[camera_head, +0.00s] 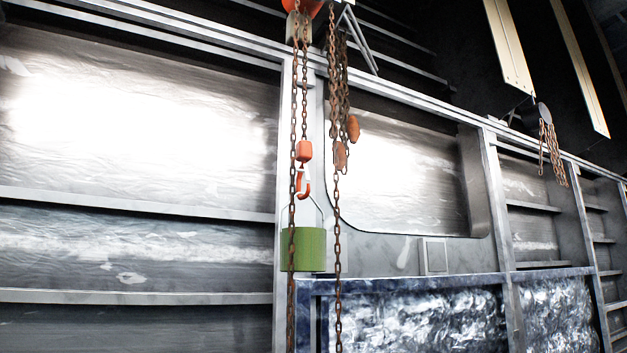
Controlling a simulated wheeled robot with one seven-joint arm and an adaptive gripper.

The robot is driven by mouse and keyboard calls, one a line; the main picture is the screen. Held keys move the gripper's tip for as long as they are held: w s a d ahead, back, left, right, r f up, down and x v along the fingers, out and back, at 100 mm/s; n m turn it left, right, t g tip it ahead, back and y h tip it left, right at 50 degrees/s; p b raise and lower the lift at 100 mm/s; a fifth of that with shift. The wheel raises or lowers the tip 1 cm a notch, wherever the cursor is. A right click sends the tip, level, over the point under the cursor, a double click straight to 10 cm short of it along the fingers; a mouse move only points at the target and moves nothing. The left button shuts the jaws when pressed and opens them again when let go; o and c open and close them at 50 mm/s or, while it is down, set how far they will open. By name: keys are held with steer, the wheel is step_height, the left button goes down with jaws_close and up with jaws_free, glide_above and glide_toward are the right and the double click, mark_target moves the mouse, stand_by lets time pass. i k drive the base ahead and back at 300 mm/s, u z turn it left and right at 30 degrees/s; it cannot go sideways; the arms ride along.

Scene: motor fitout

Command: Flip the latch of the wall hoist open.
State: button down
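The wall hoist hangs at the top middle, its orange body (303,8) cut off by the upper picture edge. Rusty chains (335,200) run down from it, some to the bottom edge. Its orange hook block (304,151) carries an orange hook (303,184), with a small pale latch (298,181) at the hook's mouth. The latch is too small to tell whether it is open or shut. A green cylinder (303,249) hangs under the hook by a thin wire bail. My gripper is not in view.
A grey metal-framed wall with foil-like panels (140,110) stands behind the chains. A dark blue frame (400,284) is at lower right. A second hoist (537,117) with bunched chains hangs farther right. Two orange pieces (353,128) hang among the chains beside the hook block.

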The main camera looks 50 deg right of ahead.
mark_target(306, 170)
steer(key=z, duration=0.8)
